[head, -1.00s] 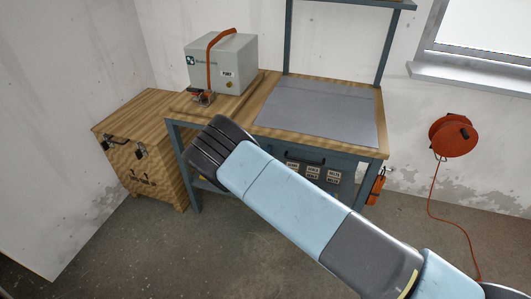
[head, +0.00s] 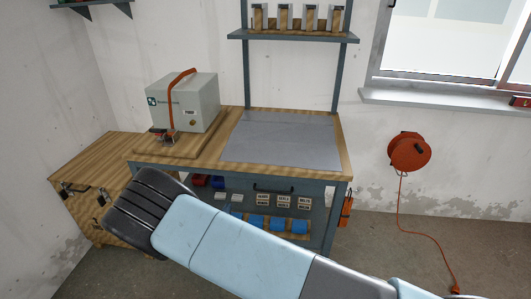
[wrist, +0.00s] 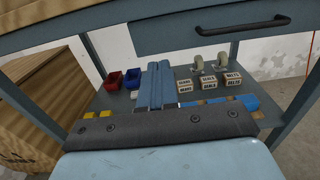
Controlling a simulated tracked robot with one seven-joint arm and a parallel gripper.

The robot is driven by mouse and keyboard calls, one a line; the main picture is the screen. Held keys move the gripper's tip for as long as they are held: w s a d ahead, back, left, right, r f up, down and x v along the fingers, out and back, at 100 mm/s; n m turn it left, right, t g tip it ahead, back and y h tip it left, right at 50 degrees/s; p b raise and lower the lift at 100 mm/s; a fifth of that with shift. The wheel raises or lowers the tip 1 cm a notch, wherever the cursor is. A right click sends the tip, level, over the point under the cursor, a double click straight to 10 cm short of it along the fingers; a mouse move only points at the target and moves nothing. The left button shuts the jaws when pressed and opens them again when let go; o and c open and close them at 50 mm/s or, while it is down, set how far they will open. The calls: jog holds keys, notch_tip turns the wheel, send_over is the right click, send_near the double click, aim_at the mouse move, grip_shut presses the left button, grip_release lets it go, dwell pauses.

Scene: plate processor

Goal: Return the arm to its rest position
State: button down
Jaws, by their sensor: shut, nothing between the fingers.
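My arm (head: 240,245) reaches across the lower part of the head view, in front of the workbench. Its dark ribbed joint (head: 145,207) overlaps the wooden crate and the bench's left leg in the picture. My gripper is hidden in the head view. In the wrist view my gripper (wrist: 159,68) shows as two blue fingers side by side, shut and empty. They point toward the bench's lower shelf, below the drawer. I cannot tell whether they touch anything there.
The workbench (head: 347,166) carries a grey box (head: 170,105) with an orange strap. The lower shelf holds red and blue bins (wrist: 112,80) and labelled blocks (wrist: 208,83). A wooden crate (head: 80,172) stands left. An orange cable reel (head: 408,152) hangs right, above open floor.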

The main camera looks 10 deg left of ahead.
jog(key=w+d+r+m+g+h, duration=0.1)
jog(key=w+d+r+m+h, duration=0.45)
jog(key=d+r, duration=0.3)
jog(key=w+d+r+m+g+h, duration=0.1)
jog(key=d+r+m+g+h, duration=0.3)
jog(key=d+r+m, duration=0.7)
jog(key=w+d+r+m+g+h, duration=0.1)
jog(key=d+r+m+g, duration=0.3)
jog(key=d+r+g, duration=0.85)
jog(key=s+d+r+m+t+y, duration=0.1)
jog(key=s+d+r+m, duration=0.25)
jog(key=d, duration=0.25)
jog(key=s+d+r+m+y, duration=0.2)
jog(key=s+d, duration=0.3)
jog(key=d, duration=0.1)
jog(key=s+d+r+m+t+y, duration=0.1)
jog(key=s+d+r+m, duration=0.25)
jog(key=d, duration=0.25)
jog(key=s+d+r+m+t+y, duration=0.1)
jog(key=s+d+r+m+y, duration=0.1)
jog(key=s, duration=0.7)
jog(key=s+d+r+m+t+y, duration=0.1)
jog(key=s+r+m+t+y, duration=0.1)
jog(key=s+r+m, duration=0.3)
jog(key=shift+s+d+y, duration=0.4)
jog(key=shift+s+y, duration=0.25)
jog(key=shift+s, duration=1.3)
